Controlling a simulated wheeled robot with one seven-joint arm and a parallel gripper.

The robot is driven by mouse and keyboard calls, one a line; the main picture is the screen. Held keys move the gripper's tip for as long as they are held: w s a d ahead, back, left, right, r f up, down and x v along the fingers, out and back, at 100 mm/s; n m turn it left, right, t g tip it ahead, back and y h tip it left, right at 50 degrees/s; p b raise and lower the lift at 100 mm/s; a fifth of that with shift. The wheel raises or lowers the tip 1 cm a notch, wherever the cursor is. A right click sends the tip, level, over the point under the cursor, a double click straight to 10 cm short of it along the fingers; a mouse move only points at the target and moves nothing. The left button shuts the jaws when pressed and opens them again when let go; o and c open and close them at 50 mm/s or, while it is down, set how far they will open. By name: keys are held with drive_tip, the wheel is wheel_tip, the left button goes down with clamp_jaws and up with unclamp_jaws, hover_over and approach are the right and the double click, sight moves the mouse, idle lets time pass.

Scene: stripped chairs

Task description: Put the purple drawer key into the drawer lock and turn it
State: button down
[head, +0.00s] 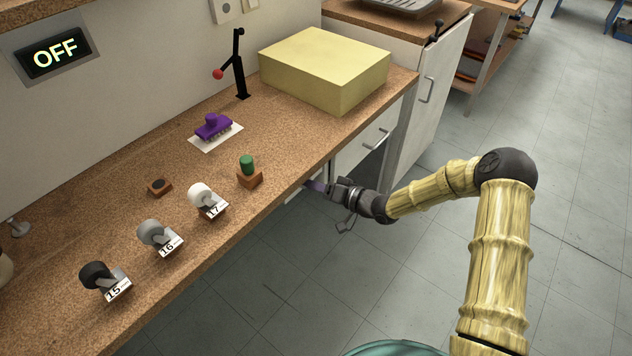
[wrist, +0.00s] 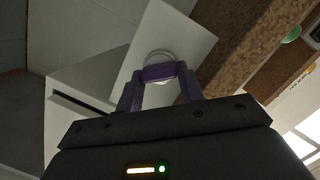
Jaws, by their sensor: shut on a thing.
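My gripper (head: 318,186) is at the front edge of the bench, in front of the white drawer fronts. In the wrist view my gripper (wrist: 158,77) is shut on the purple drawer key (wrist: 158,71), which lies between its fingertips. The round pale drawer lock (wrist: 160,55) on a white front (wrist: 180,28) is right behind the key. The key's shaft is hidden, so I cannot tell how deep it sits or how far it is turned. The bench edge and my gripper hide the lock in the head view.
A drawer handle (head: 376,138) juts out nearby. The floor at right is clear.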

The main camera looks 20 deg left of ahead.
drive_tip(key=shift+m, duration=1)
drive_tip(key=shift+g, duration=0.3)
drive_tip(key=shift+f+m+y, duration=0.15)
drive_tip(key=shift+m+y, duration=0.35)
drive_tip(key=shift+m, duration=0.6)
drive_tip(key=c, duration=0.5)
unclamp_jaws()
drive_tip(key=shift+w, duration=0.1)
drive_tip(key=shift+d, duration=0.15)
drive_tip(key=shift+s+p+v, duration=0.2)
drive_tip(key=shift+p+v, duration=0.1)
drive_tip(key=shift+v, duration=0.65)
drive_tip(key=shift+s+p+v, duration=0.2)
drive_tip(key=shift+p+v, duration=0.05)
drive_tip(key=shift+v, duration=0.7)
drive_tip(key=shift+s+p+v, duration=0.25)
drive_tip(key=shift+p+v, duration=0.05)
drive_tip(key=shift+v, duration=0.7)
drive_tip(key=shift+f, duration=0.1)
